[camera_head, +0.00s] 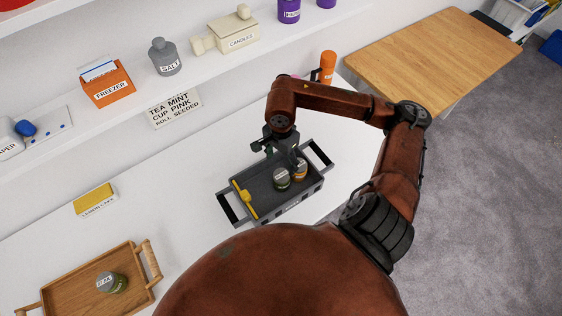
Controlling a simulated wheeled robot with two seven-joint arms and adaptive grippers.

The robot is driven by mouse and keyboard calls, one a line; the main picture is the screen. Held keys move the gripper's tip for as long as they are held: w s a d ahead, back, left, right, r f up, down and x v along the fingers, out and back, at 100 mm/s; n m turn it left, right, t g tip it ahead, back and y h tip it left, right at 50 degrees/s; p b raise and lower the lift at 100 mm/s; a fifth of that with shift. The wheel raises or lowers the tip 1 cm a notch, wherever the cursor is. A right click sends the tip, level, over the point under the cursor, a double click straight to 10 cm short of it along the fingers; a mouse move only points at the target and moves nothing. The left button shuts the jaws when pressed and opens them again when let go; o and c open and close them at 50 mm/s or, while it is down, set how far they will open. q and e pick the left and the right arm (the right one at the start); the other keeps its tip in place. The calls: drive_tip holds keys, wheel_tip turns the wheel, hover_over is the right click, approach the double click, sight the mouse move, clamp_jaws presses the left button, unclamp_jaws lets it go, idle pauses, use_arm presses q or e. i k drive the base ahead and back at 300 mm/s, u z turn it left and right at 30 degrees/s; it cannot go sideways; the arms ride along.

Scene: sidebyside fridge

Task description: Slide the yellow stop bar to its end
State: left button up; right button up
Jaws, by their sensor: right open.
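The yellow stop bar (247,203) lies across the left part of the dark grey tray (262,182), near its left handle. Two small jars stand side by side in the tray, a grey-lidded one (281,180) and an orange one (300,170), to the right of the bar. My right gripper (284,158) is open above the back of the tray, close to the jars and apart from the bar. I cannot tell whether it touches a jar. My arm hides part of the tray's back edge. My left gripper is not in view.
A wooden tray (148,262) with a grey-green jar (112,283) is at the lower left. A yellow lemon cake box (95,198) stands on the white counter (185,205). Labelled goods line the shelf above. The counter between the trays is clear.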

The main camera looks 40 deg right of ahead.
sight(246, 197)
drive_tip(key=z, duration=0.8)
